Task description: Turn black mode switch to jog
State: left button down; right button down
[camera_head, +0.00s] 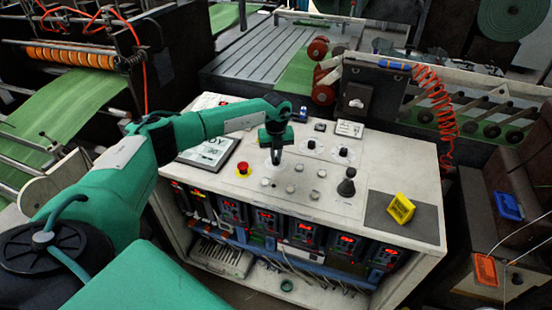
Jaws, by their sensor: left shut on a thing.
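My left arm reaches in from the left over the white control console (400,160). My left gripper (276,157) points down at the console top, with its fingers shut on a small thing. That thing is mostly hidden by the fingers; it appears to be the black mode switch on the panel. Its pointer and its marking cannot be read. Two black knobs on round white plates, a nearer one (312,145) and another (343,152), stand to the right of the gripper. My right gripper is not in view.
A red emergency button (243,168) stands left of the gripper, beside a display panel (209,151). Several pale buttons (290,188) lie in front. A black joystick (347,183) and a yellow block (401,208) are to the right. A dark box (362,96) stands behind.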

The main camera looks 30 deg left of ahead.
pick_arm(q)
jog(key=m+b, duration=0.2)
jog(key=m, duration=0.1)
jog(key=shift+f, duration=0.15)
jog(key=shift+m+b, duration=0.85)
jog(key=shift+m, duration=0.45)
jog(key=shift+r, duration=0.2)
jog(key=c, duration=1.5)
grip_release()
jog(key=shift+r+b, duration=0.3)
jog(key=shift+r, duration=0.1)
notch_tip(320, 180, up, 13)
jog(key=b, duration=0.3)
